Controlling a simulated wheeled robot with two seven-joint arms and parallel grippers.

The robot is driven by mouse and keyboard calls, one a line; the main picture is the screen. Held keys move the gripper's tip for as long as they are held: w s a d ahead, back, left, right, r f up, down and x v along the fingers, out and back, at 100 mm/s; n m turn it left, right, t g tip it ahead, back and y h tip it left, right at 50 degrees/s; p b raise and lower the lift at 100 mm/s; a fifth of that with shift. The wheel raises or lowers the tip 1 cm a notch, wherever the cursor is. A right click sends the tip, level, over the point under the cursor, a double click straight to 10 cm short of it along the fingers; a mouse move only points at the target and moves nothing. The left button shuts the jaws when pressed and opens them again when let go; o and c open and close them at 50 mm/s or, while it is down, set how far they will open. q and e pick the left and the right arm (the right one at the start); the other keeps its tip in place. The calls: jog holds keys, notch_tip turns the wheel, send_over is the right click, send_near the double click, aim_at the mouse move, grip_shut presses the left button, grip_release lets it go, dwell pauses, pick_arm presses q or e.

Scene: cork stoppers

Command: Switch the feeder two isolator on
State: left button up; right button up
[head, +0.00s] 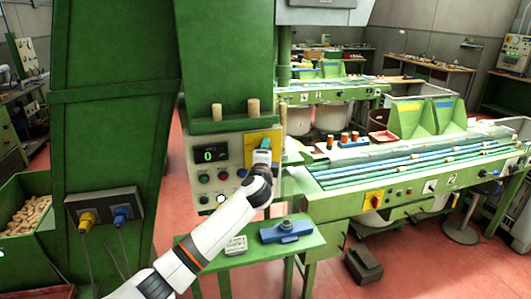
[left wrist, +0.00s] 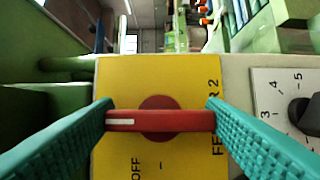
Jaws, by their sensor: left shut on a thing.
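The feeder two isolator is a yellow plate (head: 276,134) with a red handle, on the front panel of the green machine. The left wrist view shows the plate (left wrist: 205,75) and the red handle (left wrist: 160,121) close up. The handle lies level across that view, its white mark at the left end. "OFF" is printed at the lower left of the plate; no "ON" label shows. My left gripper (head: 262,145) is at the plate, and its teal fingers (left wrist: 160,122) are shut on the handle's two ends. It hides most of the handle in the head view. My right gripper is out of view.
A numbered dial (left wrist: 302,110) sits beside the plate. The panel has a display (head: 209,155) and several knobs below it. Two corks (head: 253,107) stand on the ledge above. A small green table (head: 305,246) is below, and another yellow-and-red switch (head: 373,200) is on the conveyor.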

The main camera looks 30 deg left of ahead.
pick_arm(q)
jog(key=shift+f, duration=0.1)
jog(key=o, duration=1)
jog(key=shift+s+d, duration=0.1)
jog(key=b+v, duration=0.3)
jog(key=v, duration=0.9)
jog(key=shift+b, duration=0.3)
